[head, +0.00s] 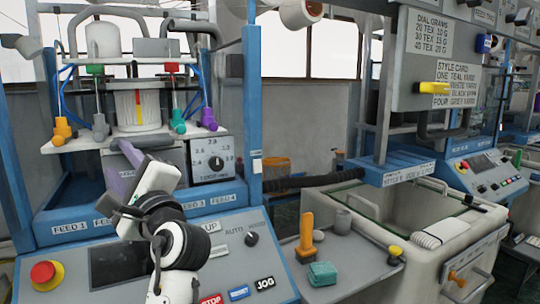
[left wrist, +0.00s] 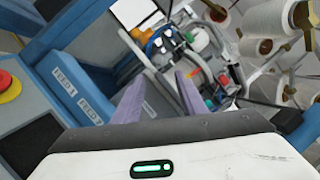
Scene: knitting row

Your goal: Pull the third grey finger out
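A row of coloured fingers stands on the white shelf (head: 80,143) of the left machine: an orange one (head: 62,129), a grey one (head: 100,127), a teal one (head: 178,122) and a purple one (head: 209,119). Only one of these looks grey, second from the left. My left gripper (head: 117,160) is below and in front of the shelf, between the grey and teal fingers in the picture. In the left wrist view, its two purplish jaws (left wrist: 160,78) are apart with nothing between them. My right gripper does not show.
A control panel (head: 182,262) with a red stop button (head: 47,273) lies below. A blue post (head: 252,110) bounds the machine's right side. A side tray (head: 340,262) holds an orange-handled tool (head: 305,238) and a teal block (head: 322,273). White cones (left wrist: 270,20) show in the wrist view.

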